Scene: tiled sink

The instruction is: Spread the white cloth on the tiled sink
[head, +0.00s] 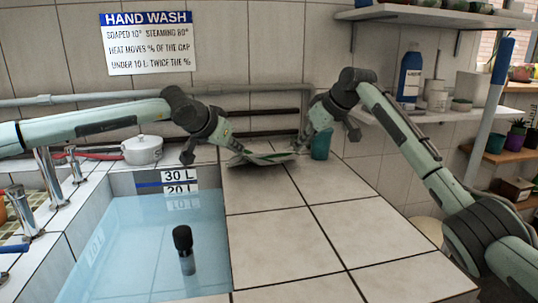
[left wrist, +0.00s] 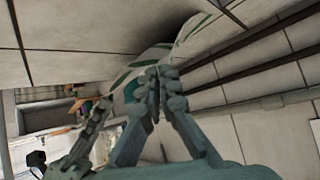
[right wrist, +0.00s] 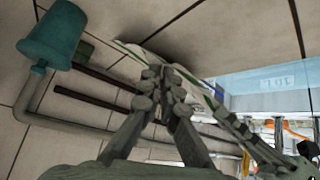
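The white cloth (head: 262,157) with green stripes lies bunched on the tiles at the far end of the counter, near the wall. My left gripper (head: 236,149) is at its left side; in the left wrist view its fingertips (left wrist: 158,78) are closed together on the cloth edge (left wrist: 188,42). My right gripper (head: 298,148) is at its right side; in the right wrist view its fingertips (right wrist: 166,80) are closed together on the cloth edge (right wrist: 135,52). The fingers hide part of the cloth. The tiled sink top (head: 285,250) is bare in front of the cloth.
A teal cup (head: 321,143) stands just right of my right gripper. The water-filled basin (head: 140,250), with a dark-topped object (head: 184,250) in it, lies left of the tiles. A white pot (head: 142,150) stands behind it. Pipes (head: 265,113) run along the wall. A shelf (head: 425,115) is at right.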

